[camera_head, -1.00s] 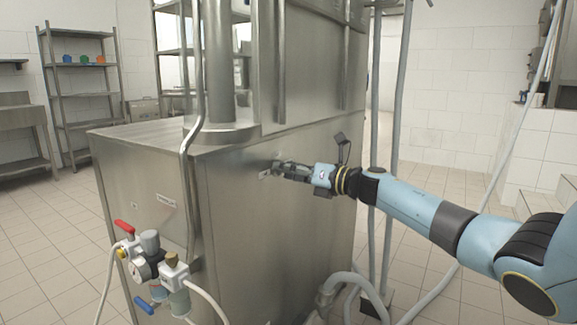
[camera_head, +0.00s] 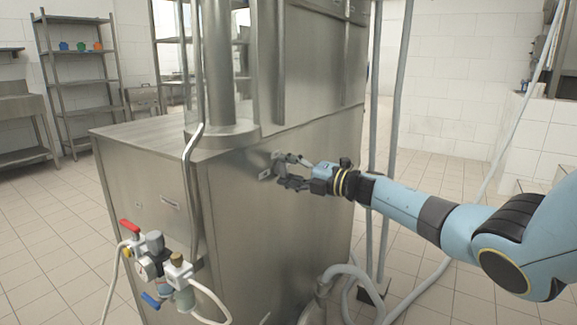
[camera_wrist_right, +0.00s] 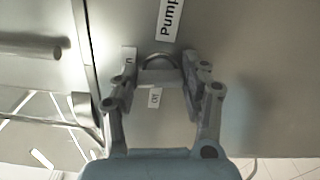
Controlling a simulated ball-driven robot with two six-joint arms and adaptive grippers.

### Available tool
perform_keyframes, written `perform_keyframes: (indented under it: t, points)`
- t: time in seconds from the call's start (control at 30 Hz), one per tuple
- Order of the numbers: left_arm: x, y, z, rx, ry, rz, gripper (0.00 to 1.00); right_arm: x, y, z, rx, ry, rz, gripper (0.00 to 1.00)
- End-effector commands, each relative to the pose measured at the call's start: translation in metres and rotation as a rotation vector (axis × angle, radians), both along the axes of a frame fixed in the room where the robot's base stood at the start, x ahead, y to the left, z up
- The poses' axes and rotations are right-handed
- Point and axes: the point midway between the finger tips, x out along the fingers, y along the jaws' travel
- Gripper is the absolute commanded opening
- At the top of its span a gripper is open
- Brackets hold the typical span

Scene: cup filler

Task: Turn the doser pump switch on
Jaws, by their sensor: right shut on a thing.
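The doser pump switch (camera_wrist_right: 160,62) is a rounded metal knob on the machine's steel side panel, seen in the right wrist view. A label reading "Pump" (camera_wrist_right: 168,20) is above it, a partly hidden label ending in "n" (camera_wrist_right: 129,60) is to its left, and an "Off" label (camera_wrist_right: 154,101) is below. My right gripper (camera_wrist_right: 162,76) has its fingers on both sides of the knob and is shut on it. In the head view my right gripper (camera_head: 278,170) is at the machine's side panel. My left gripper is not in view.
The large steel machine (camera_head: 235,240) fills the middle. Valves and a gauge (camera_head: 155,260) with hoses are on its near left corner. Upright grey pipes (camera_head: 393,140) and a hose (camera_head: 345,285) stand behind and below my right arm.

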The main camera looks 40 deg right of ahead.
Motion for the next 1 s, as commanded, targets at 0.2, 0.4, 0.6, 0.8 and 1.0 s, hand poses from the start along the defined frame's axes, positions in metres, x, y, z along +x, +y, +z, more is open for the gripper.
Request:
perform_keyframes:
  t: [0.2, 0.4, 0.6, 0.8, 1.0]
  points:
    - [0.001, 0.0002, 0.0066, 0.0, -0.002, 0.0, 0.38, 0.0001, -0.0013, 0.0006, 0.112, 0.047, -0.003, 0.13]
    - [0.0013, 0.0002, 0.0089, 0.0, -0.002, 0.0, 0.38, 0.0001, -0.0012, -0.0003, 0.169, 0.071, -0.002, 0.13]
    - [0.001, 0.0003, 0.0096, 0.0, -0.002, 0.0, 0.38, 0.0, -0.0013, -0.0012, 0.192, 0.08, -0.003, 0.13]
    - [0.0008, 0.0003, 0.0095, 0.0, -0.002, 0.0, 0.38, 0.0, -0.0013, -0.0015, 0.193, 0.082, -0.003, 0.13]
    - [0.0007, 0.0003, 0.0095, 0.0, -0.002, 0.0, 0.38, 0.0, -0.0012, -0.0015, 0.193, 0.082, -0.003, 0.51]
